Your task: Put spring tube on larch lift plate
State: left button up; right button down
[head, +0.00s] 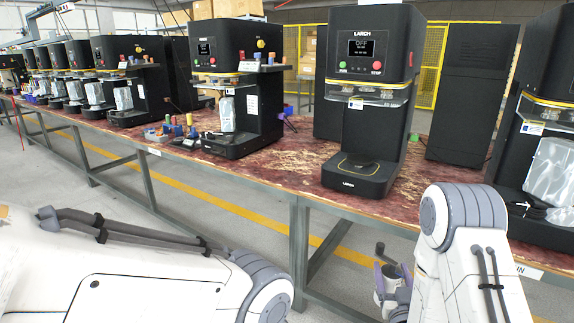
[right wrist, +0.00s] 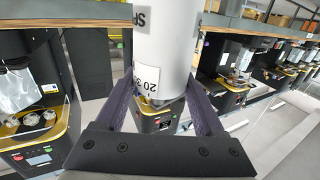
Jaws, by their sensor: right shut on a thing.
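My right gripper (right wrist: 163,95) is shut on the spring tube (right wrist: 160,45), a pale grey cylinder with dark lettering and a white label reading "20 3…". The tube stands between the two purple fingers, and its far end runs out of the right wrist view. In the head view my right gripper (head: 392,278) is low, in front of the bench edge; the tube is not clear there. The Larch lift plate (head: 357,166) is a dark round disc on the base of the black LARCH machine (head: 372,60). It looks empty. My left gripper is out of view.
The red-brown bench (head: 290,165) runs across, with several similar black machines. A neighbouring machine (head: 238,95) stands left, with small coloured parts (head: 172,132) beside it. A black cabinet (head: 470,95) stands right. The bench top left of the LARCH base is bare.

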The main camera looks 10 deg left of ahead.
aim_at(362, 159)
jog(key=u, duration=0.6)
jog(key=k, duration=0.8)
jog(key=u, duration=0.7)
jog(key=i, duration=1.7)
jog(key=z, duration=0.8)
